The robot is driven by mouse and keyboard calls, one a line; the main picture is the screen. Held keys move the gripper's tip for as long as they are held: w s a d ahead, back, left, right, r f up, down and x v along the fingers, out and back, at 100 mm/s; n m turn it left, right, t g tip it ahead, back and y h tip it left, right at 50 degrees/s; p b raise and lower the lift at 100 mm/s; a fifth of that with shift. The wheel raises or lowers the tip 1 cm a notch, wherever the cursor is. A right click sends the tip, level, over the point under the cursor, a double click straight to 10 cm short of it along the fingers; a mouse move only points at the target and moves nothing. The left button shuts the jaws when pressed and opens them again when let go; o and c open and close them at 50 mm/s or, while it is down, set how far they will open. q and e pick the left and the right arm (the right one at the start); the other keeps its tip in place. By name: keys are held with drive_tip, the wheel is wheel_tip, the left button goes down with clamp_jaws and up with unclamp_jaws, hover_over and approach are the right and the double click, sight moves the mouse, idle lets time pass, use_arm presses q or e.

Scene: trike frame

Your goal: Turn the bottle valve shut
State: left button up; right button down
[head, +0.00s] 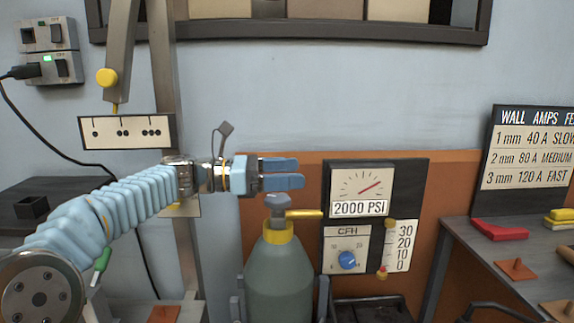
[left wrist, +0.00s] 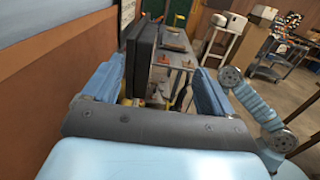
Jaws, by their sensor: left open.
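My left gripper (head: 298,173) is open and empty, pointing right, just above the valve handle in the head view. I cannot tell the depth gap between them. In the left wrist view its two fingers (left wrist: 155,90) are wide apart, with the dark panel edge seen beyond them; the valve is not clear there. My right gripper is not in view.
The dark panel (head: 412,180) carries a pressure gauge (head: 360,185) labelled 2000 PSI, needle pointing up right, and a blue CFH knob (head: 347,260). A grey post (head: 166,90) stands behind my left arm. A bench (head: 480,245) with red and yellow pieces is at right.

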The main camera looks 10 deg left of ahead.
use_arm(q)
drive_tip(key=s+d+r, duration=0.1)
drive_tip(key=s+r, duration=0.1)
drive_tip(key=s, duration=0.3)
drive_tip(key=s+d+r+b, duration=0.1)
drive_tip(key=s+r, duration=0.2)
drive_tip(key=s, duration=0.2)
drive_tip(key=shift+d+r, duration=0.3)
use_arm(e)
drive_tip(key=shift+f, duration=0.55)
